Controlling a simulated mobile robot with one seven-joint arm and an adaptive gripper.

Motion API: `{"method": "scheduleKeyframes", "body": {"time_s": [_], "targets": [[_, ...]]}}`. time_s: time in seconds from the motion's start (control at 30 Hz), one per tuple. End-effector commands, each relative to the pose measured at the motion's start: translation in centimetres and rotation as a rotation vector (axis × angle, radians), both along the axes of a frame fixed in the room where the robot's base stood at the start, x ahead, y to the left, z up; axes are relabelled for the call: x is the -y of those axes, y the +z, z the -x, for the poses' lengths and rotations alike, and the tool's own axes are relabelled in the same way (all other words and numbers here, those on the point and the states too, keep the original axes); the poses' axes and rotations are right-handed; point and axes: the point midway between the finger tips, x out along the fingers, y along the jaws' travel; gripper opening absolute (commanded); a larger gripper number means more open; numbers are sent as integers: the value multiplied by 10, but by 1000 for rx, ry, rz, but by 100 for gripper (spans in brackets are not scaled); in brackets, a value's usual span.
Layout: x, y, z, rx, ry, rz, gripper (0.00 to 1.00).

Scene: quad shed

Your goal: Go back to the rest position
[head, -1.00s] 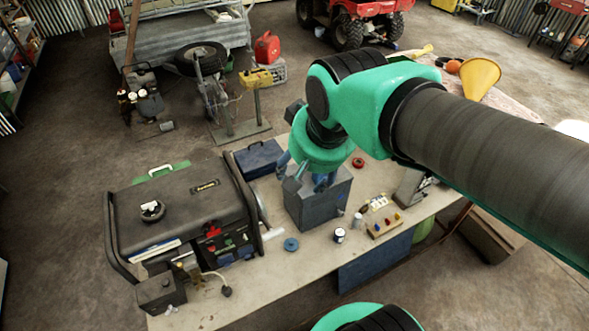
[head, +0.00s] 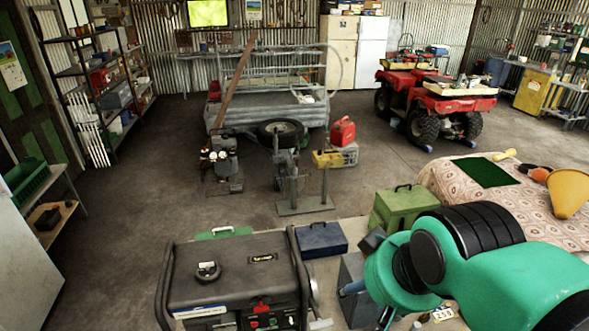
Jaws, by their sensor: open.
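My gripper (head: 367,305) shows at the bottom right of the head view, below my green wrist. It is open, and I see nothing held in it. It hangs at the grey metal box (head: 352,270) on the workbench, and the wrist hides part of that box. I cannot tell whether the fingers touch the box. My arm reaches in from the right edge.
A black generator (head: 235,275) stands left of my gripper. A blue case (head: 321,240) and a green metal box (head: 403,208) stand behind it. A patterned cloth (head: 450,185), an orange funnel (head: 570,190) and a red quad (head: 440,100) are farther right.

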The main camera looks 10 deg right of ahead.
Motion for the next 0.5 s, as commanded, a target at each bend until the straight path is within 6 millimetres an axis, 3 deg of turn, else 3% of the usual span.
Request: {"method": "scheduleKeyframes", "body": {"time_s": [0.5], "targets": [[0, -88, 0, 0, -1, 0, 61]]}}
